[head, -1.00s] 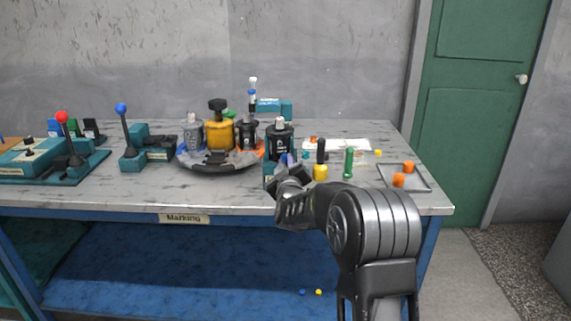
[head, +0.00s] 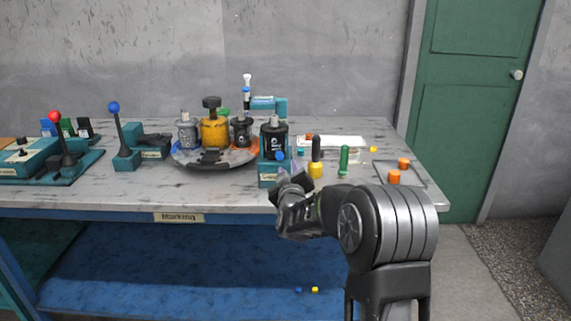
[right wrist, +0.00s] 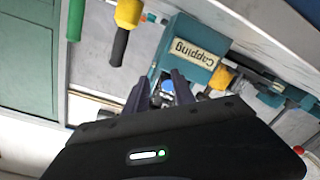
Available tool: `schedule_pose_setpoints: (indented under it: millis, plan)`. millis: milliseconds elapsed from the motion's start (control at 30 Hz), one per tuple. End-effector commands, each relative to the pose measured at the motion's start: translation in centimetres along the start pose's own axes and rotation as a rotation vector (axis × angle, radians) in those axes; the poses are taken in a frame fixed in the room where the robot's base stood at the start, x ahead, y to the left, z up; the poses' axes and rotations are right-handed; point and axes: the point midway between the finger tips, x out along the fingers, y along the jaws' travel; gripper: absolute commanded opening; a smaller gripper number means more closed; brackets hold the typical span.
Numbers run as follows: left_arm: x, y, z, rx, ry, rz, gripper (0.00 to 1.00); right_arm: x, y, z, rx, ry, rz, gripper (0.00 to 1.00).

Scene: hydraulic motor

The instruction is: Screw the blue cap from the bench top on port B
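A black motor (head: 274,140) stands upright at the teal block labelled "Capping" (head: 268,173), near the bench's front edge. A blue cap (head: 281,155) shows against the motor's lower front right. Port lettering is too small to read, so I cannot tell which port it is at. My right gripper (head: 293,182) is in front of and below the cap. In the right wrist view, its two fingers (right wrist: 160,78) are apart, with the blue cap (right wrist: 167,86) seen in the gap beyond them. It does not grip the cap. My left gripper is not in view.
A yellow-and-black screwdriver (head: 315,168) and a green-handled tool (head: 343,161) stand right of the block. A tray (head: 418,178) with orange caps lies at the bench's right end. A round fixture (head: 190,160) with several motors is left. Small blue and yellow pieces lie below on the blue surface.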

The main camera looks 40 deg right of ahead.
Motion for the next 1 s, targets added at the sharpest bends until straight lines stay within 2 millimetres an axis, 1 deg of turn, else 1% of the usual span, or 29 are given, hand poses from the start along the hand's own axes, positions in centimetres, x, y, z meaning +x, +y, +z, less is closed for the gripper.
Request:
schedule_pose_setpoints:
  millis: [100, 333, 667, 1000]
  plan:
    - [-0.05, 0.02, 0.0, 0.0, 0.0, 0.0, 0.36, -0.37, 0.0, -0.28, 0.001, 0.005, -0.001, 0.31]
    - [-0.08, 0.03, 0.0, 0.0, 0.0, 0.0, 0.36, -0.4, 0.02, -0.54, 0.002, 0.01, 0.0, 0.31]
    - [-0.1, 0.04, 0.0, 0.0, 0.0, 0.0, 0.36, -0.39, 0.04, -0.69, 0.003, 0.013, 0.0, 0.56]
    - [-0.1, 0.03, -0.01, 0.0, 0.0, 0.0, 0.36, -0.39, 0.04, -0.72, 0.003, 0.013, 0.0, 0.56]
